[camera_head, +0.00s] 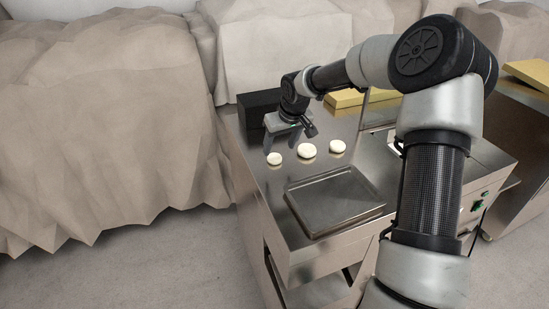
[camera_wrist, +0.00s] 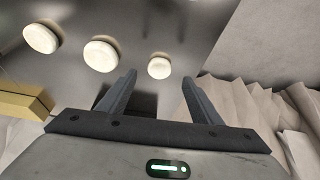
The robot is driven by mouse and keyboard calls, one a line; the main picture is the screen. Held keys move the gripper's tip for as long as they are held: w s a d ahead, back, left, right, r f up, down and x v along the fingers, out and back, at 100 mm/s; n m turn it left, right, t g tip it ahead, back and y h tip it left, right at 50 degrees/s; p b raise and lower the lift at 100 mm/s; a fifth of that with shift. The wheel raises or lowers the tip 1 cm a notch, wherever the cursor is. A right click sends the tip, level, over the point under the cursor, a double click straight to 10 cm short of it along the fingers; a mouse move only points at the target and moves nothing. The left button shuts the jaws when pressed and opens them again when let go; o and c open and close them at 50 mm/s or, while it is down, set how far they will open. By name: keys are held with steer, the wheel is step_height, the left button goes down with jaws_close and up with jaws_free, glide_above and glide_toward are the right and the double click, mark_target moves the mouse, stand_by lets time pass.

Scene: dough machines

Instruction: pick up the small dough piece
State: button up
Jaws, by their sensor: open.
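Three pale round dough pieces lie in a row on the steel table. The small dough piece (camera_head: 274,158) is at the left end of the row in the head view. In the wrist view the small dough piece (camera_wrist: 158,68) is the right-hand one, seen between my fingertips. My gripper (camera_head: 281,141) is open and empty, pointing down just behind and above it. The medium-looking middle piece (camera_head: 307,150) and the third piece (camera_head: 337,146) lie to its right; the middle one looks largest.
A shallow metal tray (camera_head: 341,231) lies on the table (camera_head: 262,196) in front of the dough. A black box (camera_head: 252,103) stands behind my gripper, and a yellow box (camera_head: 345,99) is at the back right. Brown draped covers (camera_head: 100,120) fill the left side.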

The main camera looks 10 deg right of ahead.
mark_target(275, 153)
steer(key=shift+w+p+x, duration=0.2)
steer(key=shift+x, duration=1.5)
steer(key=shift+w+p+x, duration=0.2)
steer(key=shift+x, duration=1.5)
steer(key=shift+r, duration=0.15)
steer(key=c, duration=1.1)
